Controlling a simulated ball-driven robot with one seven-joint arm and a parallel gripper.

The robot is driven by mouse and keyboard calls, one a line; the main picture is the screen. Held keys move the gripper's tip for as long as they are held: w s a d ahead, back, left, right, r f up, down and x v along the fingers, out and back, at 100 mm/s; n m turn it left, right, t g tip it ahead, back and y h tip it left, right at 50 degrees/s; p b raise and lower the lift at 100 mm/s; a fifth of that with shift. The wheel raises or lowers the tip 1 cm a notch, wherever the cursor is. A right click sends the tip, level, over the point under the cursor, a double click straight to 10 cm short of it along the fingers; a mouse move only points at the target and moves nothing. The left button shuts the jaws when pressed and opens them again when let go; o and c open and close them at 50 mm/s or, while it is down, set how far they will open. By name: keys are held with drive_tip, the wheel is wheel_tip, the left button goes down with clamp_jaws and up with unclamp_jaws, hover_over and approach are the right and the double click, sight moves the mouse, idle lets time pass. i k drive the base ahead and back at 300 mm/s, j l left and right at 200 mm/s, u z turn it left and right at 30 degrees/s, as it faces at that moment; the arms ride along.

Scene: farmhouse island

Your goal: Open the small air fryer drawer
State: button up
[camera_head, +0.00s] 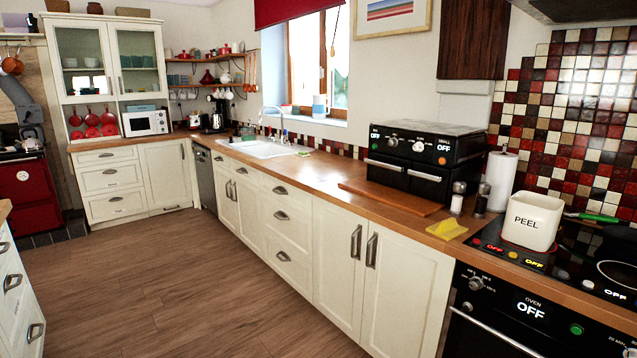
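A black appliance that looks like the air fryer (425,143) stands on the wooden counter against the back wall, right of the sink. Its upper front has a knob and lit "OFF" labels. Below are two drawer fronts side by side, a left drawer (385,175) and a right drawer (428,187), each with a pale bar handle near its top. Both drawers look shut. I cannot tell which is the small one. My gripper is not in view.
A wooden board (390,197) lies on the counter before the appliance. The wooden floor (180,290) is clear before the cabinets.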

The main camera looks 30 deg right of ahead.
sight(439, 178)
drive_tip(key=i+z, duration=0.2)
drive_tip(key=i, duration=0.3)
drive_tip(key=i+j+z, duration=0.25)
drive_tip(key=i, duration=0.25)
drive_tip(key=i+j+z, duration=0.2)
drive_tip(key=i, duration=0.3)
